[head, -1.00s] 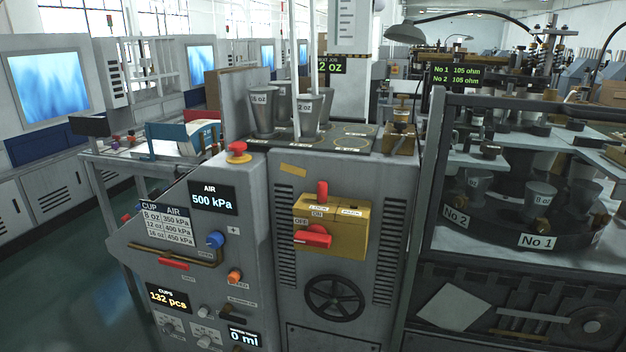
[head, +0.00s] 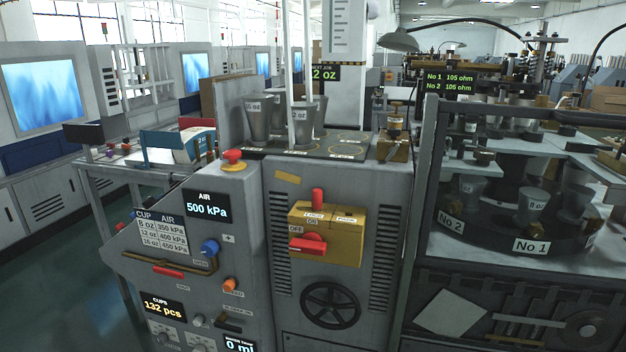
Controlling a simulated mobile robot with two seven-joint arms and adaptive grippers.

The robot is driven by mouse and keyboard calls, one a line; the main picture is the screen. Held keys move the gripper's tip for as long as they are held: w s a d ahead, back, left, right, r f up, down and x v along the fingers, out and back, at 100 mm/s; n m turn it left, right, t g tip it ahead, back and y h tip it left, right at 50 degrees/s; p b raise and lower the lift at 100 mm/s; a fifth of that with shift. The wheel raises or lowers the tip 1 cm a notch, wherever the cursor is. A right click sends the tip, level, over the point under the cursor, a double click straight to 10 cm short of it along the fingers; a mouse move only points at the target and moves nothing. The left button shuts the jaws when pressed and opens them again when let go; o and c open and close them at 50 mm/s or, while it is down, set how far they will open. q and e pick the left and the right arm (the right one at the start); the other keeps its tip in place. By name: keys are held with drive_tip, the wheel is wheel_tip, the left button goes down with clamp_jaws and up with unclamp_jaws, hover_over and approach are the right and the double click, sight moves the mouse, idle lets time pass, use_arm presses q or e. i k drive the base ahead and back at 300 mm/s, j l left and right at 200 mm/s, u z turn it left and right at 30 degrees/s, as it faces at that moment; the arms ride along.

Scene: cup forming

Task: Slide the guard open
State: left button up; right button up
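A dark-framed guard (head: 429,165) stands at the right, around the forming machine. Its top rail and left post show, and the opening inside the frame looks see-through. I cannot tell whether a clear pane fills it. Behind it, a round turret (head: 490,237) carries cups and plates marked No 1 (head: 532,246) and No 2 (head: 451,221). I cannot make out a handle on the guard. Neither of my grippers is in view.
A grey control cabinet (head: 255,240) stands left of the guard, with a red mushroom button (head: 232,158), a yellow switch box (head: 328,233) and a black handwheel (head: 331,305). Cups (head: 258,121) stand on top. Open floor (head: 60,265) lies at the left.

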sight(565, 116)
drive_tip(key=z, duration=1.35)
